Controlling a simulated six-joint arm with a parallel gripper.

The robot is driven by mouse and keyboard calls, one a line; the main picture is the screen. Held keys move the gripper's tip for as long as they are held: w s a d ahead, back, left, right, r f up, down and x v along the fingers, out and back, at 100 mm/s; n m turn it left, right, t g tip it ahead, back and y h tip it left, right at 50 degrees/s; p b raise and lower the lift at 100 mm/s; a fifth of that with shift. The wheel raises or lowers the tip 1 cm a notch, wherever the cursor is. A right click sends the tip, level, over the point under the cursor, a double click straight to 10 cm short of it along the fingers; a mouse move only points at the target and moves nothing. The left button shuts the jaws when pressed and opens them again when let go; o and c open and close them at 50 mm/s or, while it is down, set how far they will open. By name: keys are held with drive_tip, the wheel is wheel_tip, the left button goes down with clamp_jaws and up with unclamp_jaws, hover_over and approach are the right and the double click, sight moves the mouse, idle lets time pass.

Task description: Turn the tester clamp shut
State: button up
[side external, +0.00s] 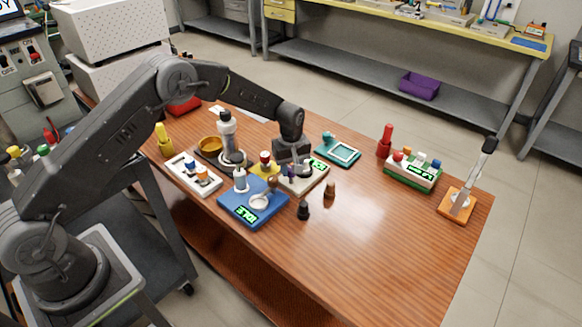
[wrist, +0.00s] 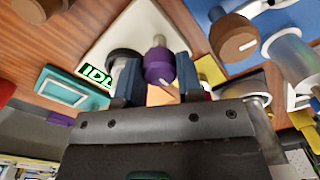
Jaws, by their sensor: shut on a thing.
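The tester is a pale cream box (side external: 305,186) with a green lit display, near the middle of the table. In the wrist view its pale top (wrist: 118,32) shows, with a display whose visible letters read "IDL". In the side view my gripper (side external: 290,166) points down over the tester and hides much of the clamp.
A blue scale (side external: 252,212) stands close in front-left, with a white button panel (side external: 193,176) further left. A teal frame (side external: 338,150) lies behind right. Dark and brown small pieces (side external: 303,210) stand in front. The table's right front is clear.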

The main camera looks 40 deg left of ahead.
drive_tip(key=m, duration=0.4)
drive_tip(key=shift+m, duration=0.3)
drive_tip(key=m, duration=0.4)
drive_tip(key=shift+d, duration=0.1)
drive_tip(key=m, duration=0.5)
drive_tip(key=shift+m, duration=1.8)
drive_tip(key=o, duration=0.9)
